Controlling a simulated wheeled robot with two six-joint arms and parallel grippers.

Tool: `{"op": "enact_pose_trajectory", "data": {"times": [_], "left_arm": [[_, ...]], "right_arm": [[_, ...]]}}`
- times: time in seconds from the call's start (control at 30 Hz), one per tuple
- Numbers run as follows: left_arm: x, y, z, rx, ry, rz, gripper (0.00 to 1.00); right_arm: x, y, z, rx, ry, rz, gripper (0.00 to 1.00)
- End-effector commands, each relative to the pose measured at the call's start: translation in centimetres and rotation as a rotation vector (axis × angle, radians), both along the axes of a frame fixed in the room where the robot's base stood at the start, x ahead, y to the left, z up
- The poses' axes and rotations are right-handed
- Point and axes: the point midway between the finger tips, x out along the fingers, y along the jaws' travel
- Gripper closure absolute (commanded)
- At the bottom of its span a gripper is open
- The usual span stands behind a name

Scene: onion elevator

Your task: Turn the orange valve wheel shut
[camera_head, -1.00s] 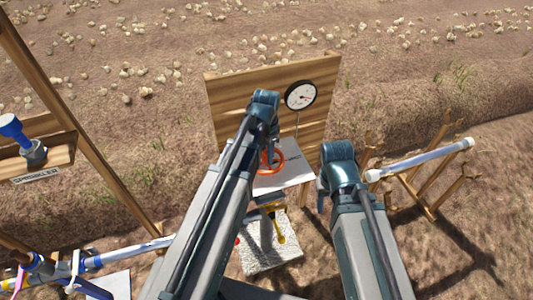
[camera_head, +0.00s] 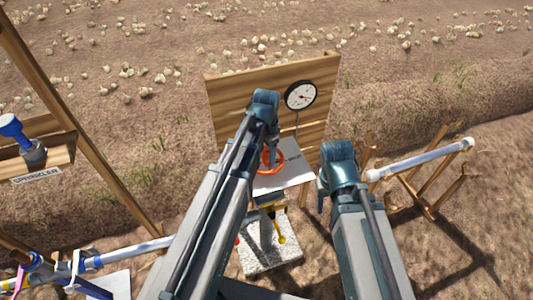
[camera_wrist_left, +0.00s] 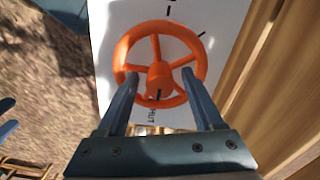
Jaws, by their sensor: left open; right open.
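The orange valve wheel (camera_head: 270,165) stands in front of a white plate below the gauge, partly hidden by my left arm in the head view. In the left wrist view the whole orange wheel (camera_wrist_left: 160,65) shows, with spokes and a central hub. My left gripper (camera_wrist_left: 160,82) is open, with its two fingers on either side of the hub, overlapping the wheel's lower half. I cannot tell whether they touch it. My left gripper's fingers (camera_head: 273,140) are partly hidden in the head view. My right gripper (camera_head: 322,195) is open and apart from the wheel, its fingers mostly hidden.
The white plate (camera_wrist_left: 120,30) carries black marks and the word SHUT. A round gauge (camera_head: 301,95) sits on a wooden board (camera_head: 235,95). A white pipe on wooden stands (camera_head: 420,160) lies to the right. A wooden frame with a blue-topped sprinkler (camera_head: 15,130) stands left.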

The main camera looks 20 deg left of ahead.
Motion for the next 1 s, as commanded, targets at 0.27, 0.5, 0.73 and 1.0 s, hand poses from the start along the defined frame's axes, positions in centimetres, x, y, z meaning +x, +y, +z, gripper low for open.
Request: {"op": "enact_pose_trajectory", "data": {"times": [0.27, 0.5, 0.73, 1.0], "left_arm": [[0.0, 0.0, 1.3, 0.000, 0.000, 0.000, 0.31], [0.0, 0.0, 4.2, 0.000, 0.000, 0.000, 0.31], [0.0, 0.0, 7.8, 0.000, 0.000, 0.000, 0.31], [0.0, 0.0, 11.9, 0.000, 0.000, 0.000, 0.31]], "right_arm": [[0.0, 0.0, 1.3, 0.000, 0.000, 0.000, 0.50], [0.0, 0.0, 4.2, 0.000, 0.000, 0.000, 0.50], [0.0, 0.0, 7.8, 0.000, 0.000, 0.001, 0.50], [0.0, 0.0, 11.9, 0.000, 0.000, 0.002, 0.50]]}}
